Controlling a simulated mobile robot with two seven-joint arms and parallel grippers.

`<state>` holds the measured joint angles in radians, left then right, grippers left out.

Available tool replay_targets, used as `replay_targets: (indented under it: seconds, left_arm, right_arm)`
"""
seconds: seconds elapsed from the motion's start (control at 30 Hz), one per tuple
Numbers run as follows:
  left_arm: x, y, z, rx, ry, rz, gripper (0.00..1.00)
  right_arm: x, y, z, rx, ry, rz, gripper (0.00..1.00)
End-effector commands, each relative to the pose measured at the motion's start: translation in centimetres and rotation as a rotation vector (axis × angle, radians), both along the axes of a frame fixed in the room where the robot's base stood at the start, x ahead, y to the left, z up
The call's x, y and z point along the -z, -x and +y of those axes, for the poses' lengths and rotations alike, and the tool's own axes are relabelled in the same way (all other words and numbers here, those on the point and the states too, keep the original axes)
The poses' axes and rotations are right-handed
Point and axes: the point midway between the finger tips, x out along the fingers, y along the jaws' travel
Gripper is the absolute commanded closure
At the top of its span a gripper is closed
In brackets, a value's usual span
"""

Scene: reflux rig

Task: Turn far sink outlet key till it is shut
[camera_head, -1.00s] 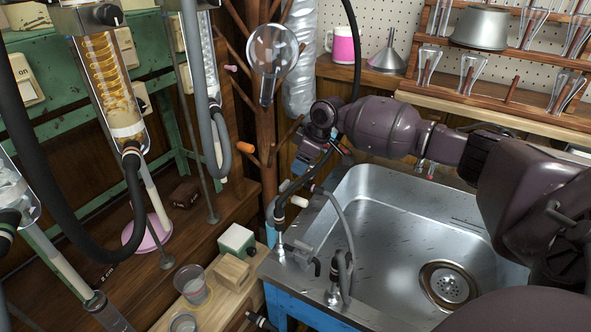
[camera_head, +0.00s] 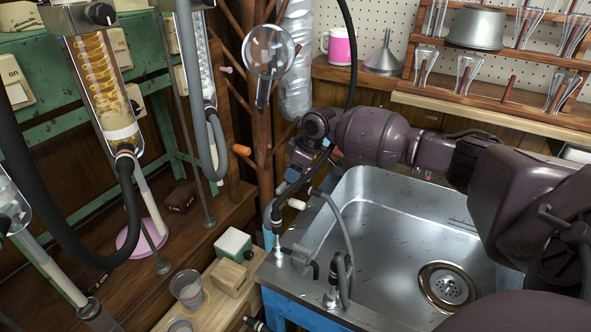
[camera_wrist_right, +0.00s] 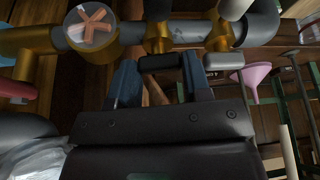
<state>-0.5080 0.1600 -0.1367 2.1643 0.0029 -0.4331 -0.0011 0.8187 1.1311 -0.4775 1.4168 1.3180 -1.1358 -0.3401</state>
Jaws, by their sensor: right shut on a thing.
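My right gripper (camera_head: 290,178) reaches down at the left rear corner of the steel sink (camera_head: 395,225), by the upright water pipe. In the right wrist view its two blue-grey fingers (camera_wrist_right: 160,80) stand on either side of a dark key (camera_wrist_right: 160,62) on a brass valve, and are shut on it. A second, light grey key (camera_wrist_right: 223,60) sits on the neighbouring brass valve, outside the fingers. In the head view a white key (camera_head: 297,204) shows just below the gripper; the held key is hidden there. My left gripper is not in view.
A grey hose (camera_head: 338,222) hangs close below the gripper. A wooden stand holds a round glass flask (camera_head: 268,52) behind it. A beaker (camera_head: 188,288) and small boxes stand left of the sink. The basin is empty.

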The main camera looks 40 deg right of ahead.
Motion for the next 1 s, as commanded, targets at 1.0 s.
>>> replay_targets:
  seconds: [1.0]
  left_arm:
    - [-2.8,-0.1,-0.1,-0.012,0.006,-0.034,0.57]
  right_arm:
    - [0.1,0.1,0.1,0.251,0.000,0.002,0.45]
